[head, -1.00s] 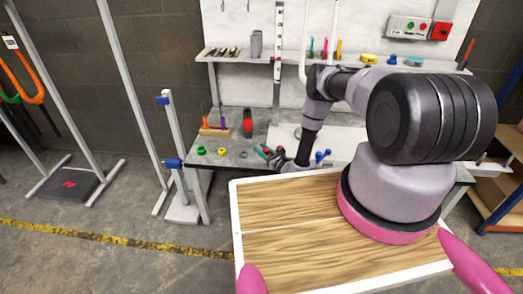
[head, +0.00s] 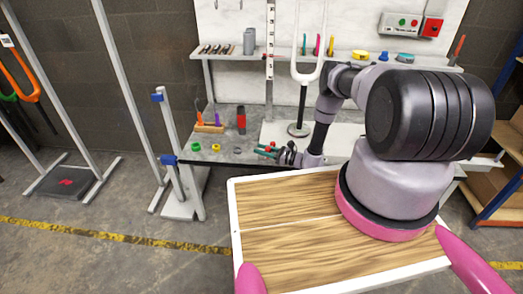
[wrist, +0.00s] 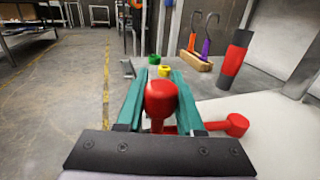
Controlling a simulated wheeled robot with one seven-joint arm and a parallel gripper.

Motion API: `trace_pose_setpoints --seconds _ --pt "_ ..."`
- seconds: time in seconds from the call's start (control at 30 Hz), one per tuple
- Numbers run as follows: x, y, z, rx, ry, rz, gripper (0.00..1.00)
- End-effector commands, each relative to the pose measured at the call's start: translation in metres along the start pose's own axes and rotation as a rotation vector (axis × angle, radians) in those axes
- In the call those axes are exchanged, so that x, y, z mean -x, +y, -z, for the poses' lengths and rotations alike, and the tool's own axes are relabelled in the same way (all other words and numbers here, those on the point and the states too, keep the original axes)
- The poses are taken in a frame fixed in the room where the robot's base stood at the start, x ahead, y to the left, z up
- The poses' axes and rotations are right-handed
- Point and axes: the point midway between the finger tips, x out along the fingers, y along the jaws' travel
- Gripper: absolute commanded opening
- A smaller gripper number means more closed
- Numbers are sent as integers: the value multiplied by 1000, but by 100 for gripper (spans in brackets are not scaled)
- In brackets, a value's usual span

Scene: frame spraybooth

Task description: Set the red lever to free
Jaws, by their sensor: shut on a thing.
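The red lever shows in the wrist view as a round red knob (wrist: 161,98) between my gripper's teal fingers, with a red bar behind them. A second red rounded end (wrist: 237,124) sticks out to the right, just outside the right finger. My gripper (wrist: 160,78) is shut on the red knob. In the head view, my gripper (head: 267,150) is low over the bench, with a small bit of red at its fingers. The lever's base and any position marks are hidden or too small to read.
On the grey bench (head: 225,157) stand a green ring (head: 196,147), a yellow ring (head: 216,147), a red-and-black cylinder (head: 241,120) and a wooden block with hooked tools (head: 209,128). A white fork-shaped stand (head: 308,76) rises behind my forearm. A shelf (head: 350,66) runs above.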

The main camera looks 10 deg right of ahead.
Motion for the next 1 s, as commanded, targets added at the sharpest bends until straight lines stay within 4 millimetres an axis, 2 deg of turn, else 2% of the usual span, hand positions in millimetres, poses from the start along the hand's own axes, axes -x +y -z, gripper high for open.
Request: trace_pose_setpoints --seconds 0.3,0.7,0.73,0.8,1.0 --pt "0 -1 0 0 -1 -90 0" --pt "0 -1 0 0 -1 -96 0" --pt "0 -1 0 0 -1 -96 40" --pt "0 -1 0 0 -1 -96 66" --pt "0 -1 0 0 -1 -96 66"
